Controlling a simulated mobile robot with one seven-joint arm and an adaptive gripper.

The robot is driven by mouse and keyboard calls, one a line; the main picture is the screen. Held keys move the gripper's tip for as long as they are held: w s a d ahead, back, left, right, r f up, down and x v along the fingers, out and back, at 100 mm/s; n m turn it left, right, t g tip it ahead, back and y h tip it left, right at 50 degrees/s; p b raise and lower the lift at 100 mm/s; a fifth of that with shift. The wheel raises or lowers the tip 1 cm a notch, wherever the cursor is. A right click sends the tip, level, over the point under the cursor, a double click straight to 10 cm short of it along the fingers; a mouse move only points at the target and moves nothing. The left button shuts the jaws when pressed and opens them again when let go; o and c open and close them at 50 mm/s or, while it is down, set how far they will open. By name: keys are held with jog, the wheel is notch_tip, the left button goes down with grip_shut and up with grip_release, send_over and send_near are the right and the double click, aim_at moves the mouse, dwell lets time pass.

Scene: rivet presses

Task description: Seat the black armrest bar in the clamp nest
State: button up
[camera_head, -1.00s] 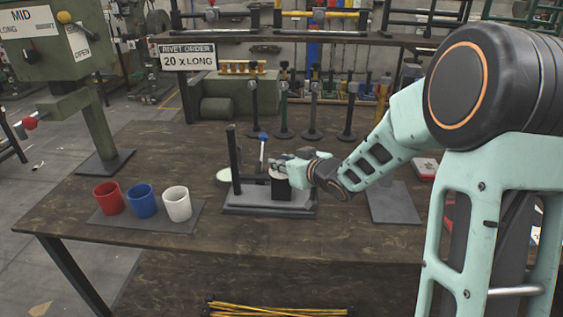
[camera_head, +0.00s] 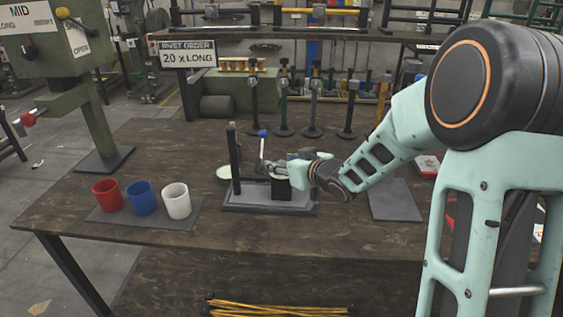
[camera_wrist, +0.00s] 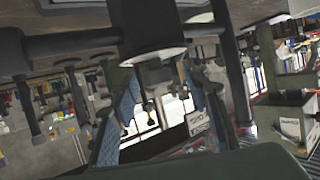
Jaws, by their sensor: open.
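The clamp nest is a grey-based fixture (camera_head: 248,208) on the table in the head view. A dark upright bar (camera_head: 235,165), apparently the black armrest bar, stands at its left end; whether it is fully seated I cannot tell. A black block (camera_head: 281,189) rises from the right part of the base, and a lever with a blue knob (camera_head: 263,133) stands between them. My gripper (camera_head: 281,166) is open beside the lever, over the block, partly hiding it. In the wrist view my open fingers (camera_wrist: 163,100) point at a dark cylindrical part (camera_wrist: 150,28) with a pale rim; contact is unclear.
Red (camera_head: 107,195), blue (camera_head: 142,198) and white (camera_head: 177,202) cups stand on a mat at left. Several round-based posts (camera_head: 315,105) stand behind the fixture. A green press (camera_head: 95,130) is at far left. A grey plate (camera_head: 396,202) lies right of the fixture.

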jog(key=v, duration=1.1)
jog(key=shift+s+d+r, duration=0.15)
jog(key=shift+s, duration=0.1)
jog(key=shift+d, duration=0.1)
